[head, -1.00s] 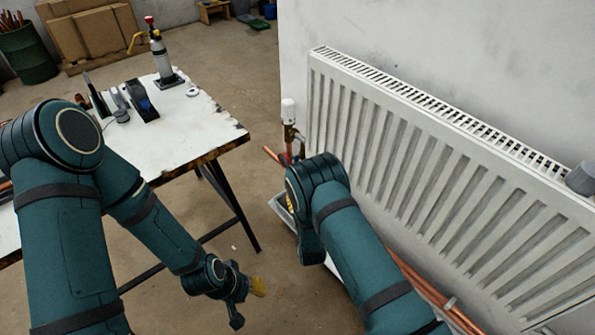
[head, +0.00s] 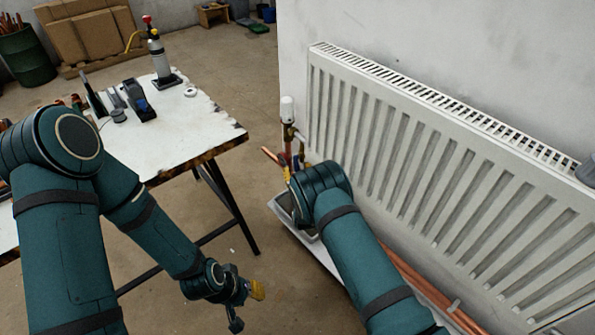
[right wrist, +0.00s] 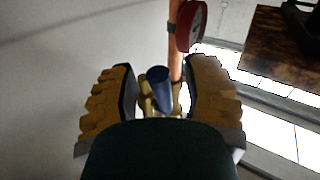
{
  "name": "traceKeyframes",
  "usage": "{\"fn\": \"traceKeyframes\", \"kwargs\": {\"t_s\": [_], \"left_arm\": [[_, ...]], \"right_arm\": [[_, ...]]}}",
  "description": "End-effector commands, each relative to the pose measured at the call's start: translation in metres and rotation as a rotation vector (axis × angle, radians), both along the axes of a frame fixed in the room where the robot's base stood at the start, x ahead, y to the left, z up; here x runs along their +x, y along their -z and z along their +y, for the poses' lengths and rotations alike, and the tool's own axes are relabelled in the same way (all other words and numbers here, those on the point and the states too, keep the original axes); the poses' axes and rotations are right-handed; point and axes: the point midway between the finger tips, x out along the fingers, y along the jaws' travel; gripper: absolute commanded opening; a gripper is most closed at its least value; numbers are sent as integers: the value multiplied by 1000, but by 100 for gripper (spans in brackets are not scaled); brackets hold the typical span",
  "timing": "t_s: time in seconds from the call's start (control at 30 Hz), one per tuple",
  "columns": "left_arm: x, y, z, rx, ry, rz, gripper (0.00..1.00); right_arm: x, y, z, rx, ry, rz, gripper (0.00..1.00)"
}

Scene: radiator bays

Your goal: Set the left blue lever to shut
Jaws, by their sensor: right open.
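The blue lever (right wrist: 161,84) shows in the right wrist view on a brass valve (right wrist: 147,104) by a copper pipe (right wrist: 175,50). My right gripper (right wrist: 157,76) is open, with a yellow-padded finger on each side of the lever. I see no clear contact with it. In the head view my right gripper (head: 288,166) is mostly hidden behind its own wrist, near the pipes at the radiator's left end. The lever cannot be made out there. My left gripper (head: 246,303) hangs low over the floor, empty, its fingers apart.
A red round part (right wrist: 191,25) sits on the pipe near the lever. The white radiator (head: 420,170) fills the right, with copper pipes (head: 420,285) below. A grey tray (head: 283,208) lies under the valve. A workbench (head: 175,135) with tools stands left.

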Motion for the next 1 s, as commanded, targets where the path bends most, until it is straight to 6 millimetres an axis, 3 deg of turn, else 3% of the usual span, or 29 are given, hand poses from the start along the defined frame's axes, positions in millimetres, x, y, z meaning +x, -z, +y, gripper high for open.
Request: {"fn": "traceKeyframes", "kwargs": {"t_s": [0.07, 0.2, 0.63, 1.0], "left_arm": [[0, 0, 0, 0, 0, 0, 36], [0, 0, 0, 0, 0, 0, 36], [-1, -4, 0, 0, 1, 2, 36], [-3, -18, 0, -1, 2, 8, 36]], "right_arm": [[0, 0, 0, 0, 0, 0, 46], [0, 0, 0, 0, 0, 0, 0], [-2, -3, -2, -29, 0, 40, 0], [-11, -10, -8, -174, 0, 240, 0]]}}
